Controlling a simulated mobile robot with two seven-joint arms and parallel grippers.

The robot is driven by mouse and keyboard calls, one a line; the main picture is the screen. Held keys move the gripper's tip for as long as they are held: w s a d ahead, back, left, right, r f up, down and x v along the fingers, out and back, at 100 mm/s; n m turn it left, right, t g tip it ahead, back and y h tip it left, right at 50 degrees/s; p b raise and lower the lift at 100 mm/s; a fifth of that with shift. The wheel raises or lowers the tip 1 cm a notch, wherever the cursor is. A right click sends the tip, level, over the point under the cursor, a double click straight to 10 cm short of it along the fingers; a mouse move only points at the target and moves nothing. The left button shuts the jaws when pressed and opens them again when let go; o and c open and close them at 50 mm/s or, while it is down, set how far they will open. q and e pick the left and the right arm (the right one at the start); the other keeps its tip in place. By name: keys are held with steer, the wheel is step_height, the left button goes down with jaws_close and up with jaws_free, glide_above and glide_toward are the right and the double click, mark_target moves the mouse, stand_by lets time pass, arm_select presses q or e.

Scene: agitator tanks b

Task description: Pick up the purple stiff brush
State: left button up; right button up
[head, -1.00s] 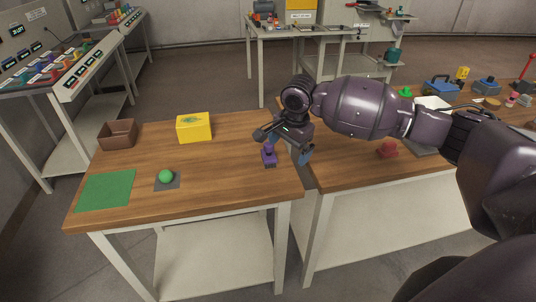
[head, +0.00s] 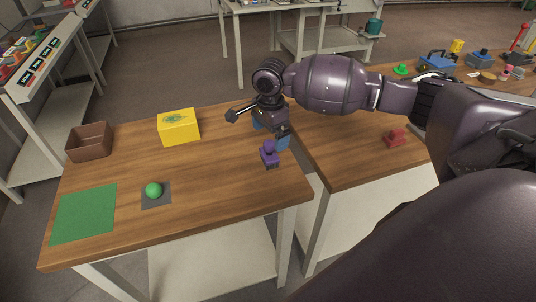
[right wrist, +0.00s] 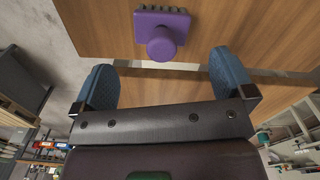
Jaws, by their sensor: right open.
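My left gripper is out of view.
The table (head: 215,195) also holds a yellow box (head: 179,129), a brown bin (head: 89,142), a green mat (head: 84,214) and a green ball (head: 153,190) on a grey pad. A red object (head: 396,137) sits on the right table, across a narrow gap.

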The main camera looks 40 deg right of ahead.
mark_target(269, 153)
steer(key=shift+f, duration=1.55)
step_height(269, 153, down, 3)
steer(key=shift+f+b, duration=0.2)
steer(key=shift+b, duration=0.45)
steer(key=shift+f, duration=0.4)
steer(key=shift+w, duration=0.1)
steer(key=c, duration=0.8)
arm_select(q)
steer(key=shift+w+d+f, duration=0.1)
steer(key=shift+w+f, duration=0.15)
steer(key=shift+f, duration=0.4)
arm_select(e)
steer(key=shift+r, duration=0.1)
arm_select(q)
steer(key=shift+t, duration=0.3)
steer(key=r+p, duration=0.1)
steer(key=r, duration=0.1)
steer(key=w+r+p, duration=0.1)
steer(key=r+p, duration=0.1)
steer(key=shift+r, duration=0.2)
arm_select(e)
step_height(269, 153, up, 20)
steer(key=shift+f, duration=0.1)
